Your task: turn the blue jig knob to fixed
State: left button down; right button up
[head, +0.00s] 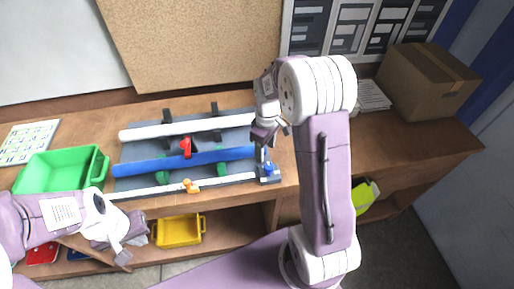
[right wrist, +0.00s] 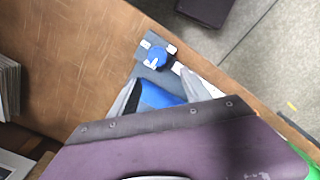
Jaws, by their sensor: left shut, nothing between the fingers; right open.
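The blue jig knob (head: 269,168) sits on a grey plate at the right end of the jig (head: 130,153). In the right wrist view the blue knob (right wrist: 158,55) shows just beyond my fingertips, with small white labels around it and a white mark on it; the label text is too small to read. My right gripper (head: 266,148) is open above the jig's right end, close to the knob, and does not hold it. It also shows in the right wrist view (right wrist: 160,92). My left gripper (head: 127,249) is shut and empty, in front of the bench at lower left.
The jig carries a blue bar (head: 180,162), white bars, a red knob (head: 186,147), an orange knob (head: 191,186) and green knobs. A green bin (head: 62,172) stands left. A yellow bin (head: 179,230) is on the lower shelf. A cardboard box (head: 425,82) stands right.

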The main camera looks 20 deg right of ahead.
aim_at(269, 166)
jog(key=shift+s+d+r, duration=0.25)
jog(key=shift+r, duration=0.05)
jog(key=shift+s+d+f, duration=0.1)
jog(key=shift+s+d, duration=0.4)
jog(key=shift+s, duration=0.05)
jog(key=shift+s+f, duration=0.15)
jog(key=shift+f, duration=0.15)
jog(key=f, duration=0.2)
jog(key=f+p, duration=0.1)
jog(key=f, duration=0.2)
jog(key=f+p, duration=0.1)
jog(key=f, duration=0.1)
jog(key=shift+w+a+f, duration=0.25)
jog(key=shift+w+f, duration=0.1)
jog(key=shift+w, duration=0.05)
jog(key=shift+s+d+f+p, duration=0.15)
jog(key=shift+f+p, duration=0.15)
pick_arm(q)
jog(key=r, duration=0.2)
jog(key=s+r, duration=0.1)
jog(key=shift+d+r, duration=0.4)
jog(key=shift+a, duration=0.1)
pick_arm(e)
jog(key=shift+c, duration=0.4)
